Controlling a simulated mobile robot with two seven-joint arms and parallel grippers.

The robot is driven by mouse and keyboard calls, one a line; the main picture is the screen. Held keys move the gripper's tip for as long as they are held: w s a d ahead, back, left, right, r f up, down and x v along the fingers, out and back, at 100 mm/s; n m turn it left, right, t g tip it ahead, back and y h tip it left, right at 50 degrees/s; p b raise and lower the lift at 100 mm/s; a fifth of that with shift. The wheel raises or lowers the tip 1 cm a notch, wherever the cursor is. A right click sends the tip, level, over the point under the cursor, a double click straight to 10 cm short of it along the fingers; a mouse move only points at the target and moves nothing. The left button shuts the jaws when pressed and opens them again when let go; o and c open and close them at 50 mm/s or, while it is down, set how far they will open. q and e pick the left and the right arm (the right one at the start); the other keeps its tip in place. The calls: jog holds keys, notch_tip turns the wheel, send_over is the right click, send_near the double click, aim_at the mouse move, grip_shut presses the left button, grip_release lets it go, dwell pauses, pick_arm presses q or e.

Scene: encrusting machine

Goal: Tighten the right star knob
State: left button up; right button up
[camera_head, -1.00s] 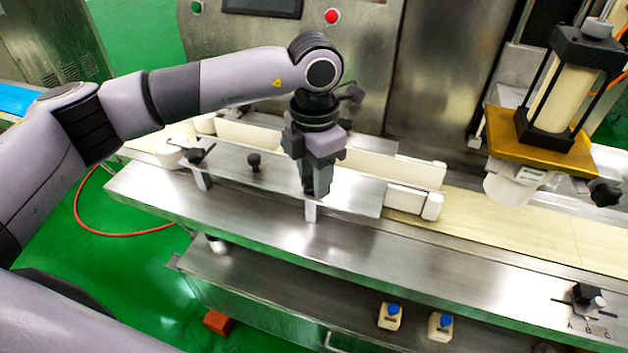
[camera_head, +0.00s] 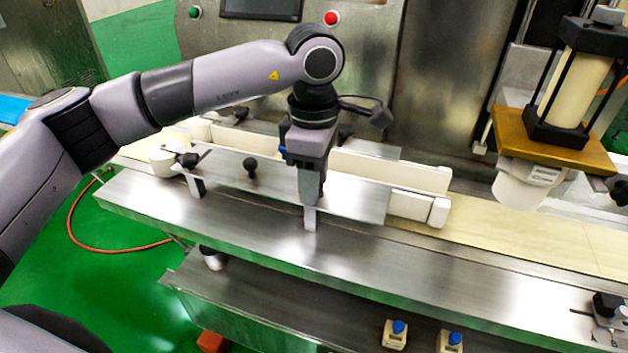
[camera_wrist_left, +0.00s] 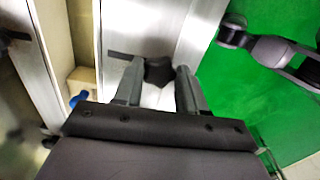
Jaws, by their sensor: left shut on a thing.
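My left gripper (camera_head: 310,202) points down over the right bracket post (camera_head: 310,219) of the steel guide plate. In the left wrist view its two fingers (camera_wrist_left: 158,92) are closed around the dark right star knob (camera_wrist_left: 159,71), one on each side. In the head view the gripper hides this knob. The left star knob (camera_head: 188,160), black, sits on the other bracket at the plate's left end. My right gripper is not in view.
A small black knob (camera_head: 250,166) stands on the plate between the two brackets. The pale conveyor belt (camera_head: 500,224) runs behind. A gold plate with a cylinder hopper (camera_head: 555,143) stands at right. Two blue-capped items (camera_head: 396,335) sit low in front.

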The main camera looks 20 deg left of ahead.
pick_arm(q)
jog(key=shift+r+m, duration=0.1)
jog(key=shift+m, duration=0.5)
jog(key=o, duration=1.1)
jog(key=shift+c, duration=0.2)
jog(key=shift+r, duration=3.55)
